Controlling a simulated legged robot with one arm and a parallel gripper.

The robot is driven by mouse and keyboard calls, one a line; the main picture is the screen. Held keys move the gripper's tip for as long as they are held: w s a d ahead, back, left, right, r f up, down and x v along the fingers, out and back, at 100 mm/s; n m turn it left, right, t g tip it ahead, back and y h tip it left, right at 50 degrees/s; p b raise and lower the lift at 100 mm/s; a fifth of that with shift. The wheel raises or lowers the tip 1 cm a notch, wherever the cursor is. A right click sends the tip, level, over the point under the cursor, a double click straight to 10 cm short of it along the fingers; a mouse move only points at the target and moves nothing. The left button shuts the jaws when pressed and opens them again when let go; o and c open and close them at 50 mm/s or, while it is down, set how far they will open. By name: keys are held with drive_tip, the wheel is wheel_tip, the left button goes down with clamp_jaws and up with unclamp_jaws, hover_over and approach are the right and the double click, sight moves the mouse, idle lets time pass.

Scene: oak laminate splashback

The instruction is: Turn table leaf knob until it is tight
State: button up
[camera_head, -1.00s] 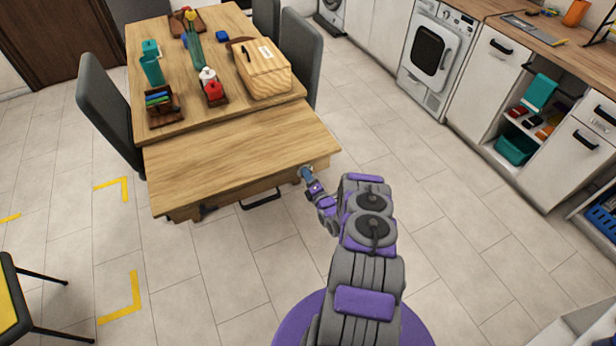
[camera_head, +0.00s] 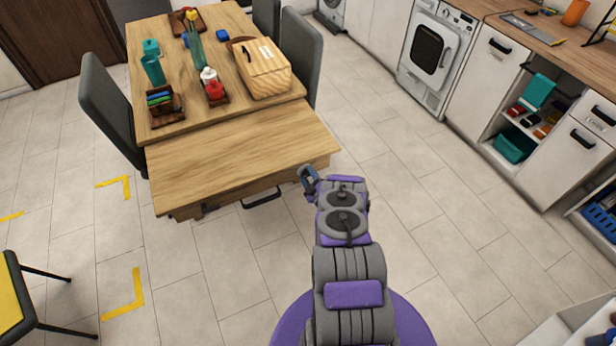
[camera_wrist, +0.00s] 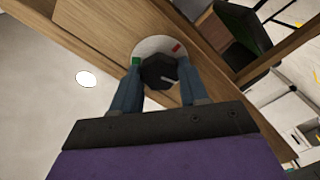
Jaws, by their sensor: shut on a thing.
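The table leaf (camera_head: 240,145) extends from the near end of the wooden table. In the wrist view its knob (camera_wrist: 158,72) is black with a pale pointer line. The knob sits in front of a round white plate (camera_wrist: 150,46) with a green mark (camera_wrist: 135,61) on the left and a red mark (camera_wrist: 176,47) at the upper right. The pointer line points toward the right. My gripper (camera_wrist: 158,78) is shut on the knob, one blue finger on each side. In the head view my gripper (camera_head: 307,178) is at the leaf's right near edge, and the knob is hidden.
A black handle (camera_head: 262,199) hangs below the leaf's near edge. A wooden box (camera_head: 265,70), bottles and trays stand on the table's main top. Chairs flank the table. The floor right of my arm is clear up to the white cabinets (camera_head: 490,65).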

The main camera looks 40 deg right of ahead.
drive_tip(key=m, duration=0.4)
drive_tip(key=shift+s+f+m, duration=0.2)
drive_tip(key=shift+f+m, duration=0.1)
drive_tip(key=m, duration=0.4)
drive_tip(key=shift+m, duration=0.3)
drive_tip(key=m+b, duration=0.1)
drive_tip(key=m, duration=0.3)
drive_tip(key=shift+d+m, duration=0.1)
drive_tip(key=shift+m, duration=0.2)
drive_tip(key=m+b, duration=0.2)
drive_tip(key=m, duration=0.2)
drive_tip(key=shift+f, duration=0.1)
drive_tip(key=m+b, duration=0.1)
drive_tip(key=m, duration=0.3)
drive_tip(key=m+b, duration=0.2)
drive_tip(key=m, duration=0.2)
drive_tip(key=shift+m, duration=0.3)
drive_tip(key=m+b, duration=0.1)
drive_tip(key=m, duration=0.2)
drive_tip(key=shift+m, duration=1.9)
